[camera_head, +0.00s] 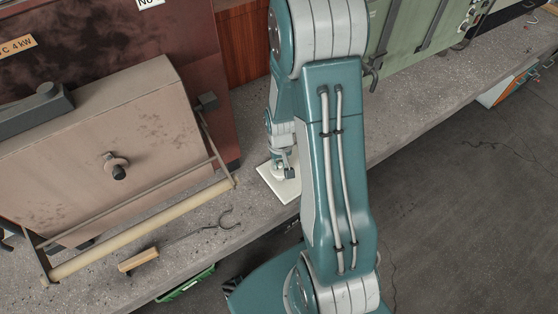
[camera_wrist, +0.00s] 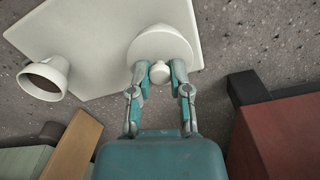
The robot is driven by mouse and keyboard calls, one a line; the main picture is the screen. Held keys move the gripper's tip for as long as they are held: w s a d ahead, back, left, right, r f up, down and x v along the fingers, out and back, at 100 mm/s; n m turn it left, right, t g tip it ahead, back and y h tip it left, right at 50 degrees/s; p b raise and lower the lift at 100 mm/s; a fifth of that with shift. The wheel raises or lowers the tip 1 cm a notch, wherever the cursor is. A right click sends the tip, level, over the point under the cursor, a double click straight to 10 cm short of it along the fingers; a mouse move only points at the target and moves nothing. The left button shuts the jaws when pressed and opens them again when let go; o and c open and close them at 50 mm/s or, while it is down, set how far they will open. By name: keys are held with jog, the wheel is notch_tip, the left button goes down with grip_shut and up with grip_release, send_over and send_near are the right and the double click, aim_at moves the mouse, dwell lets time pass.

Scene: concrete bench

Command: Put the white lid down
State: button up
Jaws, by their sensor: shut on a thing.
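The white lid (camera_wrist: 160,42) is a round, slightly domed disc with a small knob, seen in the wrist view. My gripper (camera_wrist: 158,74) is shut on the knob from both sides. The lid lies over part of a flat white board (camera_wrist: 85,25); I cannot tell whether it touches the board. A white cup (camera_wrist: 34,88) with a brownish inside is at the board's left edge, apart from the lid. In the head view my gripper (camera_head: 281,168) is small above the white board (camera_head: 284,190), and the lid is hard to make out there.
The grey speckled bench (camera_head: 400,120) has free room right of my arm. A brown oven-like box (camera_head: 115,150) with a front bar stands at left. A wooden-handled tool (camera_head: 140,260) lies near the bench's front edge. A green case (camera_head: 415,35) stands behind.

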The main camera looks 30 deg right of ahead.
jog(key=shift+f, duration=0.1)
jog(key=o, duration=0.8)
notch_tip(320, 180, up, 13)
notch_tip(320, 180, up, 11)
jog(key=n+t, duration=0.1)
jog(key=t, duration=0.2)
send_over(279, 164)
jog(key=s+a, duration=0.4)
jog(key=a, duration=0.2)
jog(key=s+a+r+n+t, duration=0.1)
jog(key=s+a+r+t, duration=0.1)
jog(key=s+a+r, duration=0.2)
jog(key=s+r, duration=0.3)
jog(key=s, duration=0.1)
jog(key=shift+s+a+r+n+t, duration=0.3)
jog(key=shift+s+r, duration=0.05)
jog(key=shift+s, duration=0.05)
